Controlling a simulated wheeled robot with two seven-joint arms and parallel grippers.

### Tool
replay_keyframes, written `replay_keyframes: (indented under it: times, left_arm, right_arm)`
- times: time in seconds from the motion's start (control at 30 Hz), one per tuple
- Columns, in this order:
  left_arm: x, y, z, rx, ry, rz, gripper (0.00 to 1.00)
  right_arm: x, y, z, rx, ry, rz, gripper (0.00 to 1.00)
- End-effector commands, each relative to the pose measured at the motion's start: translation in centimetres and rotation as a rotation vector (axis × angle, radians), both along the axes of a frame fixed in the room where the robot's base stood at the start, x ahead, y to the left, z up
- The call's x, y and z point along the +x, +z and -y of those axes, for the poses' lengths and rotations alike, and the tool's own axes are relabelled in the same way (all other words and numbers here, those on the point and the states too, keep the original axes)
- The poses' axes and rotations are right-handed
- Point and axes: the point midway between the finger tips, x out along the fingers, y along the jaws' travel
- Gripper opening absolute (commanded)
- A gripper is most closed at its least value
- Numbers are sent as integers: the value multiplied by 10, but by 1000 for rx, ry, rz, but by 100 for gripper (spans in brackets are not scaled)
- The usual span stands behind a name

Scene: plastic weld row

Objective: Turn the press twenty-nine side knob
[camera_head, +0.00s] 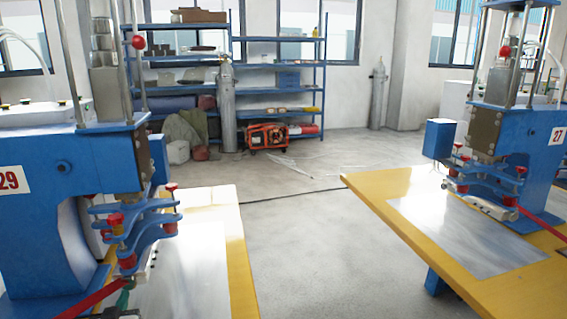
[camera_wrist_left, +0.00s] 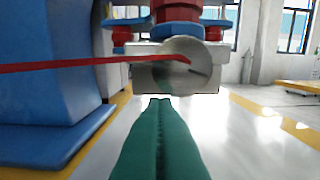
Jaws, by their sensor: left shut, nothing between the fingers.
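Press twenty-nine (camera_head: 32,225) is a blue machine at the left, marked with a 29 label (camera_head: 13,180). A small dark round knob (camera_head: 63,167) sits on its blue upper body. In the left wrist view, a grey round disc (camera_wrist_left: 190,62) on the end of a metal block has a thin red rod (camera_wrist_left: 80,64) running left from it. I cannot tell which of these is the side knob. My left gripper (camera_wrist_left: 160,100) has green fingers shut together and empty, just below the metal block; it also shows low in the head view (camera_head: 124,297). My right gripper is not in view.
Press twenty-nine's table (camera_head: 238,265) has a yellow edge and a shiny metal plate. Press 27 (camera_head: 525,165) stands on another yellow table (camera_head: 375,190) at the right. Clear grey floor (camera_head: 290,235) lies between them. Blue shelves (camera_head: 240,85) and gas cylinders stand behind.

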Motion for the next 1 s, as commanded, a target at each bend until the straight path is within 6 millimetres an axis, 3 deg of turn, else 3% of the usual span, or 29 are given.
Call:
replay_keyframes:
  times: [1.0]
  left_arm:
    - [1, 9, 4, 1, -1, 6, 0]
  right_arm:
    - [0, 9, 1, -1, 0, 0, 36]
